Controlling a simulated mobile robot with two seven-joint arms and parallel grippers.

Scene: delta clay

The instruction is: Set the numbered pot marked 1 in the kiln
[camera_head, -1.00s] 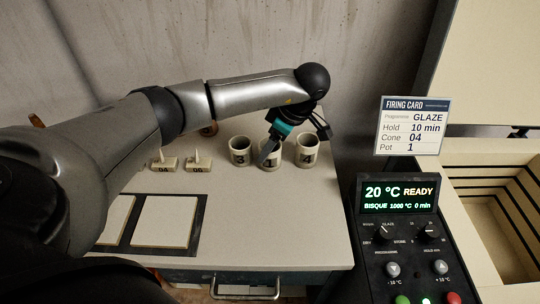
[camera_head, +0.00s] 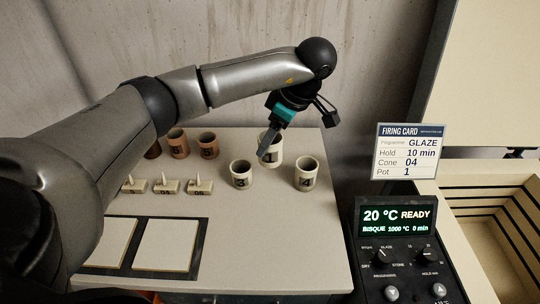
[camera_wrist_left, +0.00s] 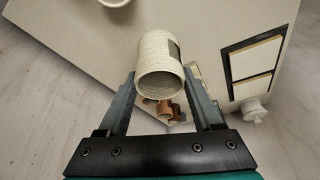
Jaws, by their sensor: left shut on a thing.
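The pot marked 1 (camera_head: 274,149) is cream coloured and held above the table between the pots marked 3 (camera_head: 240,174) and 4 (camera_head: 307,174), a little behind them. My left gripper (camera_head: 268,150) is shut on it. In the left wrist view the pot (camera_wrist_left: 160,62) sits between the two fingers (camera_wrist_left: 160,92), its open mouth towards the camera. The kiln (camera_head: 490,215) stands open at the right, its grooved inner walls showing. My right gripper is not in view.
Brown pots (camera_head: 178,144) stand at the table's back left, with several small cones on blocks (camera_head: 165,186) before them. Pale tiles (camera_head: 165,244) lie at the front. The kiln's control panel (camera_head: 397,222) and firing card (camera_head: 408,151) stand between table and kiln.

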